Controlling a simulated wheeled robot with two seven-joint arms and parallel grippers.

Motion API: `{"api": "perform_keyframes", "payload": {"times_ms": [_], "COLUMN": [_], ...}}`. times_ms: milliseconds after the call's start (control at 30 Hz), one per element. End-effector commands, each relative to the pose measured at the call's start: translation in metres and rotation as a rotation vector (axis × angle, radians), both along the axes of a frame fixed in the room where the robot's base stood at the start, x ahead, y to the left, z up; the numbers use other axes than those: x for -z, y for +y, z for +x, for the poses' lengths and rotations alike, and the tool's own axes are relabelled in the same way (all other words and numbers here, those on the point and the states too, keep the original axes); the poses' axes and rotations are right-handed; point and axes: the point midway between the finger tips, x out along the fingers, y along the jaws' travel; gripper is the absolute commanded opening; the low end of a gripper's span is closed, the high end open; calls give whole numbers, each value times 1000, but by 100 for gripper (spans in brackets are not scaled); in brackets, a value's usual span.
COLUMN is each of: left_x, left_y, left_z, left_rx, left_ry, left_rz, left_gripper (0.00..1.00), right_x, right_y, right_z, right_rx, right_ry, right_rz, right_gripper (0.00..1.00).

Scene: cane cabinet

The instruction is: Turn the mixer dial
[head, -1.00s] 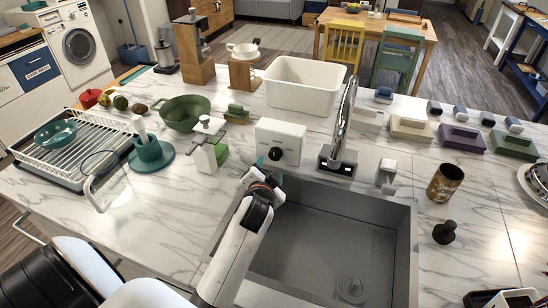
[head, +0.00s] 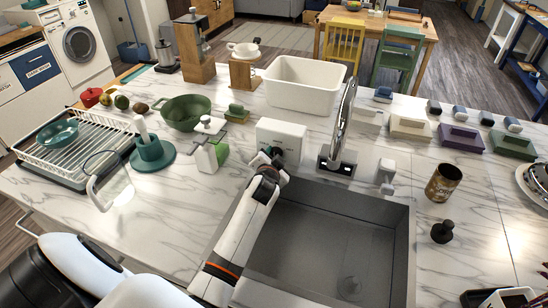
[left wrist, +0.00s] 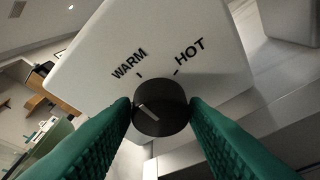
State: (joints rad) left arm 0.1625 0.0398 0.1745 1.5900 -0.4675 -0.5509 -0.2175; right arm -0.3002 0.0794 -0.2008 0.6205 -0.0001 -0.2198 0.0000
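The mixer dial (left wrist: 160,108) is a round black knob on the front of a white box (head: 282,138) behind the sink. The wrist view shows the labels WARM and HOT above it, each with a tick mark. The dial's white pointer line slants toward the upper left, away from both ticks. My left gripper (left wrist: 161,104) has its green fingers on either side of the dial, seemingly touching both sides. In the head view my left gripper (head: 272,158) covers most of the dial. The left finger may hide another label. My right gripper is out of view.
The faucet (head: 342,125) stands just right of the white box. The grey sink (head: 330,235) lies in front. A soap bottle (head: 212,150) stands to the left, and a white basin (head: 303,88) behind. A brown can (head: 443,183) stands to the right.

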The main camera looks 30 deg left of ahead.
Motion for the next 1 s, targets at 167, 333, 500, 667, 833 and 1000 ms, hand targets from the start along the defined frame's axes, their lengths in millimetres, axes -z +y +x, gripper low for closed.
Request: {"api": "perform_keyframes", "payload": {"times_ms": [167, 333, 500, 667, 833, 1000], "left_x": [0, 0, -1, -3, -3, -3], "left_y": [0, 0, 0, 1, 3, 4], "left_z": [0, 0, -1, -1, -2, -2], "left_rx": [0, 0, -1, -1, -1, -1], "left_ry": [0, -1, -11, -32, -65, -103], "left_rz": [0, -10, -58, -151, -290, -447], "left_gripper": [14, 14, 14, 14, 14, 14], "right_x": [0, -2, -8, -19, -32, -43], "right_y": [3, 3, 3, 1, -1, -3], "right_z": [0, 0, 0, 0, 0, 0], "right_rx": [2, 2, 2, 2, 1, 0], "right_ry": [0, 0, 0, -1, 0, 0], "right_rz": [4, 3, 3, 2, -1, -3], "right_gripper": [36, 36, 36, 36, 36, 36]}}
